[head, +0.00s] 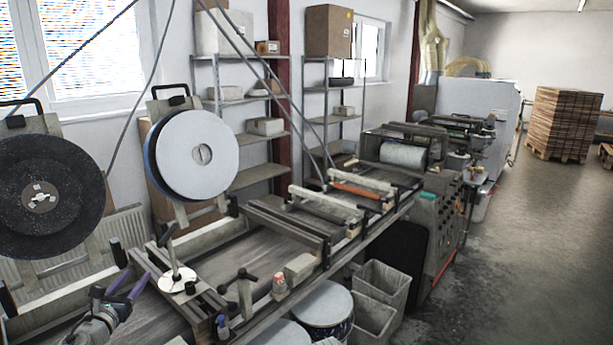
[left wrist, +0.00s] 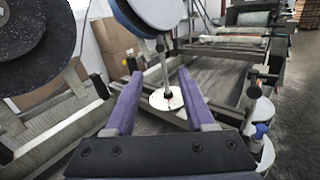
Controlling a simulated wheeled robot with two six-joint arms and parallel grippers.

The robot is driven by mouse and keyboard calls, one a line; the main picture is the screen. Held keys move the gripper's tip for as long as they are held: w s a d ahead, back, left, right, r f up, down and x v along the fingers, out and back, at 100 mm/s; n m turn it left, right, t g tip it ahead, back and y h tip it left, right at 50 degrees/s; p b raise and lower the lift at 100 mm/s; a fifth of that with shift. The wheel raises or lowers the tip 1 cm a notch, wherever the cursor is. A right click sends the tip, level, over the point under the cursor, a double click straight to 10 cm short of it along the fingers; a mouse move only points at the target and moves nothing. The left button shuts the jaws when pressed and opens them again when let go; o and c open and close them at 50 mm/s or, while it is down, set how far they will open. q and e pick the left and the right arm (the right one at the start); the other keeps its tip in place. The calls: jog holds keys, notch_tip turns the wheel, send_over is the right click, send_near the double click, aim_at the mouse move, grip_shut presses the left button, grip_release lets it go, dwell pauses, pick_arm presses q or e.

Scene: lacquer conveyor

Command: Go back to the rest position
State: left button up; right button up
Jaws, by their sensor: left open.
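My left gripper (head: 127,285) shows at the lower left of the head view, with purple fingers apart and nothing between them. It is above the near left part of the conveyor (head: 226,262). In the left wrist view the two purple fingers of the left gripper (left wrist: 157,98) are spread wide. A white disc on a post (head: 177,279) stands just to the right of the gripper; in the left wrist view this disc (left wrist: 166,99) shows beyond and between the fingers, apart from them. My right gripper is not in view.
A black reel (head: 75,205) and a white reel (head: 187,172) stand behind the conveyor. Bins (head: 382,284) stand at its front side. Metal shelves (head: 236,132) are at the back wall. The floor (head: 535,240) at the right is clear.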

pick_arm(q)
jog(key=w+d+n+y, duration=0.35)
jog(key=n+y, duration=0.25)
jog(key=n, duration=0.7)
jog(key=s+d+f+n+g, duration=0.3)
jog(key=d+f+n+g, duration=0.2)
jog(key=d+f+n, duration=0.2)
jog(key=s+d+f+n+g, duration=0.2)
jog(key=d+f+n+g, duration=0.2)
jog(key=d+f+n, duration=0.3)
jog(key=s+d+f+n+g+h, duration=0.2)
jog(key=s+d+f+n+g, duration=0.1)
jog(key=s+d, duration=0.6)
jog(key=s+d+f+n+g+h, duration=0.2)
jog(key=s+d+g, duration=0.4)
jog(key=s+d, duration=0.4)
notch_tip(320, 180, down, 3)
jog(key=shift+s+d+r+n+h, duration=0.1)
jog(key=shift+s+d+n+h, duration=0.1)
jog(key=shift+d+n+h, duration=0.4)
